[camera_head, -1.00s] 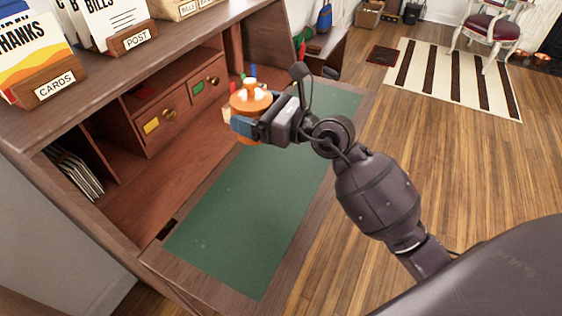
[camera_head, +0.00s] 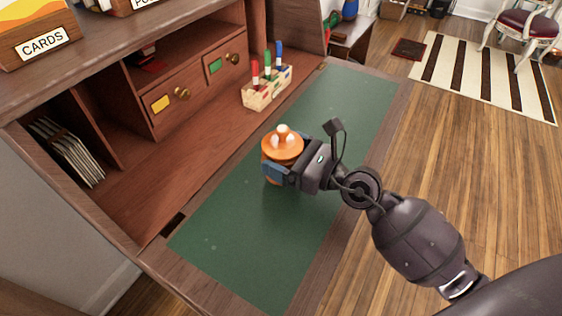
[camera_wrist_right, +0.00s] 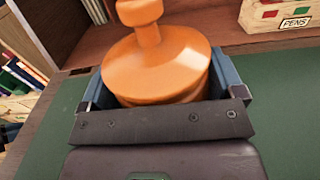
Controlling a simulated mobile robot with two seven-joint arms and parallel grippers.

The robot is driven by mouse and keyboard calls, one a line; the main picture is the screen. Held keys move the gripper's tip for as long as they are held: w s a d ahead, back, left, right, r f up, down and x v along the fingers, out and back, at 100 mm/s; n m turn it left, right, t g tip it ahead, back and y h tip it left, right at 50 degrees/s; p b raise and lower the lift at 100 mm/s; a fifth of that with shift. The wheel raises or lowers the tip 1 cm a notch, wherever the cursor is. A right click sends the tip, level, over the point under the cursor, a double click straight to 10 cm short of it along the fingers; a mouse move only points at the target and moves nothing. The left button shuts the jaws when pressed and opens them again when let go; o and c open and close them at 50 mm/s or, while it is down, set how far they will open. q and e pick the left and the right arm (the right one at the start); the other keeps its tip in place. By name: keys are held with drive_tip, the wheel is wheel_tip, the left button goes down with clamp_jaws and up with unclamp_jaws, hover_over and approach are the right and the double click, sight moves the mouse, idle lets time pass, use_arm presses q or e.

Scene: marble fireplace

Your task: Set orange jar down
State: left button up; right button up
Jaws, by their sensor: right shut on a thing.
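The orange jar (camera_head: 283,144) has a wide round lid with a knob. My right gripper (camera_head: 279,168) is shut on it, with a blue finger on either side. In the right wrist view the jar (camera_wrist_right: 158,65) stands between the two blue fingers, upright as far as I can tell, and its lower part is hidden. The jar is over the green mat (camera_head: 250,215) of the desk; I cannot tell whether its base touches the mat. My left gripper is not in view.
A pen holder (camera_head: 267,88) with several colored markers stands behind the jar; it also shows in the wrist view (camera_wrist_right: 278,14). Two small drawers (camera_head: 168,104) and a slot of envelopes (camera_head: 68,150) are at the left. The front and right of the mat are clear.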

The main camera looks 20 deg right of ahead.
wheel_tip(320, 180, down, 3)
drive_tip(key=shift+b, duration=0.45)
drive_tip(key=shift+r, duration=0.1)
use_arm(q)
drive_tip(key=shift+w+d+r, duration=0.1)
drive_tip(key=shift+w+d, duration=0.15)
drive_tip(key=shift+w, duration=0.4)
use_arm(e)
drive_tip(key=shift+r, duration=0.1)
drive_tip(key=shift+f, duration=0.25)
drive_tip(key=o, duration=1.6)
drive_tip(key=shift+c, duration=0.2)
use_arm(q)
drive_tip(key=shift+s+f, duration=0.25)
use_arm(e)
drive_tip(key=shift+r, duration=0.1)
